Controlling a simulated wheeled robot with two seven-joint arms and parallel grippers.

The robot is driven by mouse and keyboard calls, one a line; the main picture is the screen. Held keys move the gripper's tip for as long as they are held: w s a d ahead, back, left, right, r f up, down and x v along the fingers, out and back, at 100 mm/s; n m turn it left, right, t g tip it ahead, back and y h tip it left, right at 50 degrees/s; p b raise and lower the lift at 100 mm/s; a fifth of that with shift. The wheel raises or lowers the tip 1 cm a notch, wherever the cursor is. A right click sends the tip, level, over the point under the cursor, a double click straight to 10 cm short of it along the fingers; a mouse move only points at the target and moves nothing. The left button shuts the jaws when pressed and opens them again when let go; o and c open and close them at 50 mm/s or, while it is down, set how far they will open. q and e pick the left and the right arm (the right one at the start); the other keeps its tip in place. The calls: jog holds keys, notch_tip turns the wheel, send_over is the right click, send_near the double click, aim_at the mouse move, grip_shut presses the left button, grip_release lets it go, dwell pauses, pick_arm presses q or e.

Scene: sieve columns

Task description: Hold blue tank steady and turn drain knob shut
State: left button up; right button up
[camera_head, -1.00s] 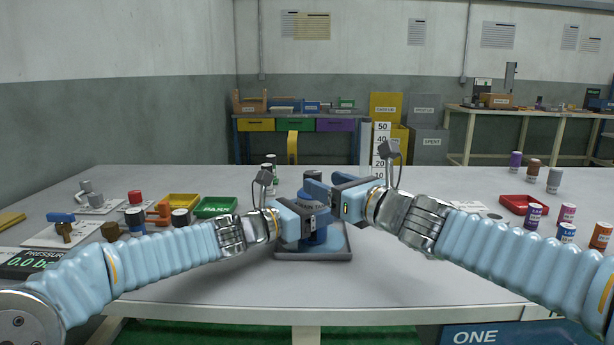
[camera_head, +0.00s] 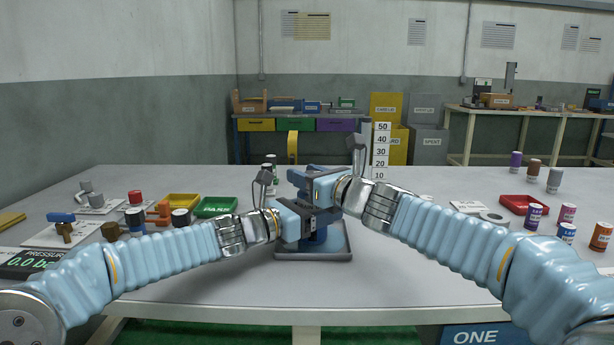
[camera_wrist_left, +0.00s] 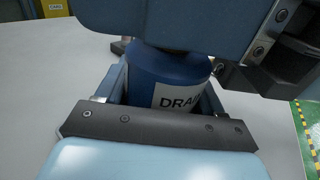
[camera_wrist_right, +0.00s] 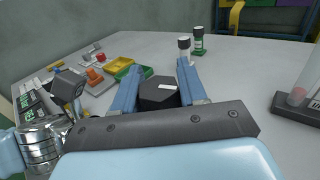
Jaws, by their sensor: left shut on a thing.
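The blue tank (camera_head: 317,243) stands upright in a grey tray (camera_head: 300,257) near the table's middle. In the left wrist view, the tank (camera_wrist_left: 165,80) sits between my left fingers, with a white label partly reading "DRAI". My left gripper (camera_head: 305,222) is shut on the tank from the left side. My right gripper (camera_head: 313,188) is above the tank. In the right wrist view, a black knob (camera_wrist_right: 158,95) with a white mark lies between its two blue fingers, which look spread around it. Contact with the knob cannot be made out. In the head view the knob is hidden by the right gripper.
A white scale marked 10 to 50 (camera_head: 381,150) stands behind. Yellow (camera_head: 183,201) and green (camera_head: 215,206) trays and several valves lie left. A red tray (camera_head: 517,204) and several labelled bottles stand right. The table's front middle is clear.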

jog(key=shift+c, duration=0.7)
jog(key=shift+r+m+t+h, duration=0.15)
jog(key=shift+m+t+h, duration=0.25)
jog(key=shift+t+h, duration=0.1)
jog(key=shift+f+m+t+h, duration=0.2)
jog(key=shift+m+t+h, duration=0.2)
jog(key=shift+m+h, duration=0.3)
jog(key=shift+h, duration=0.3)
jog(key=shift+d+h, duration=0.15)
jog(key=shift+h, duration=0.15)
jog(key=o, duration=0.9)
jog(key=shift+w, duration=0.1)
jog(key=shift+o, duration=0.2)
